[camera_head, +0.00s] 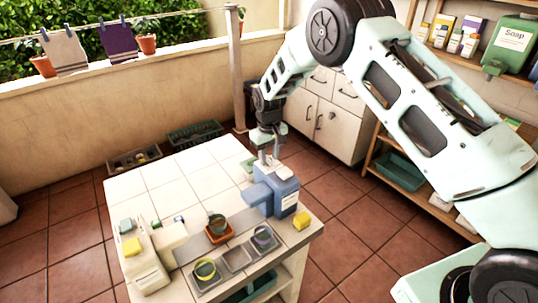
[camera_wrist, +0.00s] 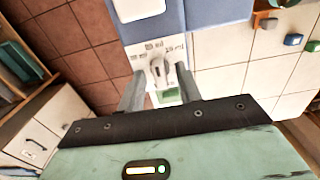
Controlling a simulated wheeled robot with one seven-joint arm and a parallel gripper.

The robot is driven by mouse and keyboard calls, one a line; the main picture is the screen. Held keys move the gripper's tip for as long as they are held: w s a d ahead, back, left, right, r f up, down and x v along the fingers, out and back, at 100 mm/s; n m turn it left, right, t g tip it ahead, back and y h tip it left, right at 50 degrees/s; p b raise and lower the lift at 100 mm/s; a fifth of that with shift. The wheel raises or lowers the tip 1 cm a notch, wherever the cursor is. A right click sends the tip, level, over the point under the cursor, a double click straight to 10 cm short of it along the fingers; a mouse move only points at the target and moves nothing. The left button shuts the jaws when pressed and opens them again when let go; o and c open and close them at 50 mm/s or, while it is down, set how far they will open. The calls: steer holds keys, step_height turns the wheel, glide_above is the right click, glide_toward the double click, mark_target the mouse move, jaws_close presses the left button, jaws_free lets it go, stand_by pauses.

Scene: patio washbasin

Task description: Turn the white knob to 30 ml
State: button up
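The white knob (camera_wrist: 157,72) is on a pale panel (camera_wrist: 174,48) of the blue dispenser (camera_wrist: 214,12), with small printed marks around it that are too blurred to read. I cannot tell which mark the knob points to. My gripper (camera_wrist: 158,76) is open, one finger on each side of the knob, with a visible gap to it on both sides. In the head view the blue dispenser (camera_head: 260,194) stands upright on the tiled counter, and my gripper (camera_head: 267,160) is at its top. The knob is not clear in the head view.
White cabinets (camera_head: 335,128) and a shelf stand behind. The counter's left back is clear.

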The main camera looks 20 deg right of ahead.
jaws_close()
steer(key=shift+n+b, duration=0.3)
steer(key=shift+b, duration=0.05)
steer(key=n+b, duration=0.2)
steer(key=n, duration=0.1)
steer(key=shift+n, duration=0.3)
steer(key=shift+n+b, duration=0.85)
steer(key=shift+n, duration=1.45)
steer(key=shift+r, duration=0.1)
jaws_free()
steer(key=shift+r, duration=0.1)
